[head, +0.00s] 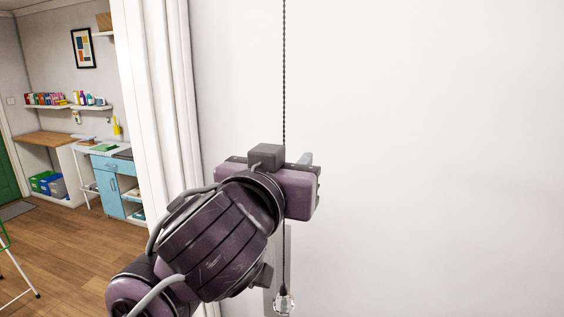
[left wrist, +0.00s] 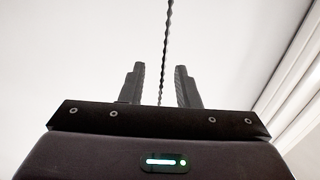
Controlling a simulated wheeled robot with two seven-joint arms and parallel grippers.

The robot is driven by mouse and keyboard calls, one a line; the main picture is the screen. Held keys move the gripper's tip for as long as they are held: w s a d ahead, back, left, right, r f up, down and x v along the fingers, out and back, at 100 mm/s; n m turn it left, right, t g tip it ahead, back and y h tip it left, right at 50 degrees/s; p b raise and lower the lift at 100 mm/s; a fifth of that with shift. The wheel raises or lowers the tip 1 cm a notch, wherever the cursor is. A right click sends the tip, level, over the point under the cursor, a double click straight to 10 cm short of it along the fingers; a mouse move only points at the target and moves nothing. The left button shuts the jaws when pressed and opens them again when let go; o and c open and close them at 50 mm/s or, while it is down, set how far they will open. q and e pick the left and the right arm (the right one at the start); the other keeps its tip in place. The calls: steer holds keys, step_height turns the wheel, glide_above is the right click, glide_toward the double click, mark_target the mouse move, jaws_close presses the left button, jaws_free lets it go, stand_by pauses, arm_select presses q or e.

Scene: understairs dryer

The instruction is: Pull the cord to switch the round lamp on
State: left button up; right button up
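The dark twisted cord (head: 284,70) hangs straight down in front of a pale wall. It passes behind my left gripper and comes out below, ending in a clear faceted knob (head: 284,302) near the bottom edge. My left gripper (head: 306,160) is raised at the cord, with its fingers mostly hidden behind its body. In the left wrist view its two fingers (left wrist: 160,80) stand apart. The cord (left wrist: 165,35) shows in the gap between them, with space on both sides. I cannot tell how deep between the fingers it lies. The round lamp and my right gripper are not in view.
The wall (head: 440,150) to the right is bare and clear. A white door frame (head: 165,120) stands left of my arm. Beyond it are a blue cabinet (head: 108,185), shelves and open wooden floor. A grey vertical strip (head: 288,250) is behind the lower cord.

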arm_select(q)
steer(key=shift+s, duration=0.15)
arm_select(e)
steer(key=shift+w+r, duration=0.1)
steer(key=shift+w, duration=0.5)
arm_select(q)
jaws_close()
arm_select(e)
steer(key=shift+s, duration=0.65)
